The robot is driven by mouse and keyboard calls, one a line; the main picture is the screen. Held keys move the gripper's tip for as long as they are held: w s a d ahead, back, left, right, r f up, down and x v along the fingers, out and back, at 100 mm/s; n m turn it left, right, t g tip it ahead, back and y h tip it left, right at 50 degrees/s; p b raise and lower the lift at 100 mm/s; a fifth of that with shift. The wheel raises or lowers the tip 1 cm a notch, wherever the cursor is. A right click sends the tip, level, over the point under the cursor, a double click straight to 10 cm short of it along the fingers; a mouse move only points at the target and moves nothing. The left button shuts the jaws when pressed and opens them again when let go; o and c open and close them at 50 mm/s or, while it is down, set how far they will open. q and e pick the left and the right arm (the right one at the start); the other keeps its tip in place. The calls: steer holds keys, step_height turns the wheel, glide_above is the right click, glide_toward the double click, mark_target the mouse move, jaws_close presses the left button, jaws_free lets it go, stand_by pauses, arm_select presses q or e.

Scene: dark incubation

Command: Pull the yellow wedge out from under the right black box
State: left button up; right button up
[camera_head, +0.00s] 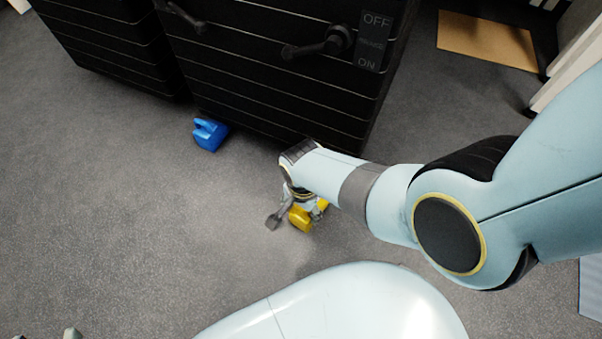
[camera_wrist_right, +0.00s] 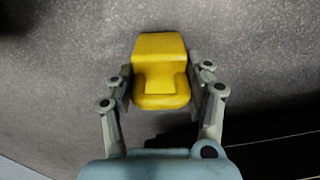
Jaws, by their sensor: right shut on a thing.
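The yellow wedge (camera_head: 300,219) is in front of the right black box (camera_head: 270,75), on or just above the grey floor; I cannot tell which. In the wrist view the whole yellow wedge (camera_wrist_right: 160,68) shows between the two fingers, with floor around it. My right gripper (camera_head: 296,213) is shut on the wedge, and it also shows in the wrist view (camera_wrist_right: 161,82). My right forearm hides part of the gripper and the floor between wedge and box. Small pale tips at the bottom left edge may be my left gripper (camera_head: 70,333); its state does not show.
A blue wedge (camera_head: 209,134) lies at the front left corner of the right black box. Another black box (camera_head: 110,50) stands to the left. A brown board (camera_head: 487,40) lies on the floor at the upper right. The floor at left is clear.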

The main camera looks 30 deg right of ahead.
arm_select(q)
steer(key=shift+s+a, duration=0.1)
steer(key=shift+s, duration=0.2)
arm_select(e)
steer(key=shift+s+a, duration=0.1)
steer(key=shift+s, duration=0.05)
steer(key=o, duration=1.5)
steer(key=shift+c, duration=0.2)
arm_select(q)
steer(key=shift+w+r, duration=0.1)
steer(key=shift+w, duration=0.25)
